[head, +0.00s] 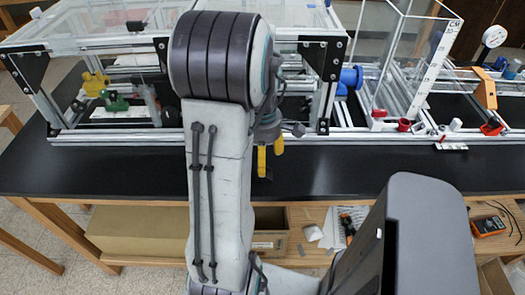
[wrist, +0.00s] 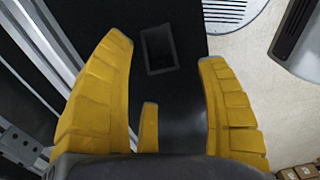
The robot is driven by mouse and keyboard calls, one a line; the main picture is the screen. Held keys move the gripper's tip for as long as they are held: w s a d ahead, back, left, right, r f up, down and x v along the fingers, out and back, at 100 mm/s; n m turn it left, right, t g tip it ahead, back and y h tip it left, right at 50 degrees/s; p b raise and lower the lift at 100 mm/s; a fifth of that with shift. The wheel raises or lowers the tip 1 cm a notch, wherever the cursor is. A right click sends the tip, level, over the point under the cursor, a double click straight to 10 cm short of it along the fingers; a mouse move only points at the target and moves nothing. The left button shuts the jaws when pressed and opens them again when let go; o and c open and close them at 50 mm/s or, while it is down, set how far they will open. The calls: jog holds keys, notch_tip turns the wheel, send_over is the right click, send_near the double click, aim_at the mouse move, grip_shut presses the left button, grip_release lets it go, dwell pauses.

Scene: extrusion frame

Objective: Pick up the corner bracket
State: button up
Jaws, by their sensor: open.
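My gripper (wrist: 165,49) is open in the wrist view, with its yellow fingers spread over the black tabletop and nothing held between them. A small dark rectangular piece (wrist: 159,50) with a paler rim shows on the black surface between the fingertips. It looks like the corner bracket, but its shape is too dark to be certain. In the head view, my gripper (head: 270,158) is partly hidden by my arm, its yellow fingers pointing down near the front of the table. The piece cannot be made out clearly there.
The aluminium extrusion frame (head: 385,140) runs along the table behind my gripper; its rails also show at left in the wrist view (wrist: 45,45). The black tabletop (head: 370,170) is clear in front.

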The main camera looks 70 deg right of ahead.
jog(key=shift+f, duration=2.75)
jog(key=shift+c, duration=0.3)
grip_shut()
